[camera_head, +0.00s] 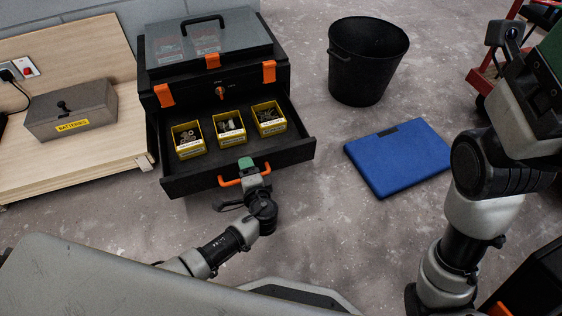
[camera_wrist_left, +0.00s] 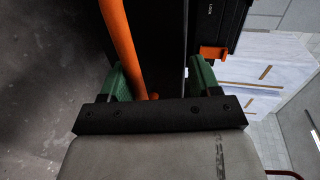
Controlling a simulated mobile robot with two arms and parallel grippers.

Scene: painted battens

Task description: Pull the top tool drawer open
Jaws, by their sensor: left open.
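The black tool box (camera_head: 222,78) stands on the floor with a clear lid and orange latches. Its drawer (camera_head: 240,168) is pulled out toward me, showing three yellow bins of small hardware inside. The drawer's orange handle (camera_head: 229,183) is on its front. My left gripper (camera_head: 248,167) is at the handle. In the left wrist view, the orange handle (camera_wrist_left: 122,45) runs between the open green fingers (camera_wrist_left: 160,80), closer to the left one. Part of the handle is hidden by the gripper in the head view. My right arm shows at the right, its fingers out of sight.
A grey batteries box (camera_head: 72,110) sits on a wooden board at the left. A black bucket (camera_head: 368,60) and a blue flat case (camera_head: 398,158) are on the concrete floor to the right. The floor between drawer and blue case is clear.

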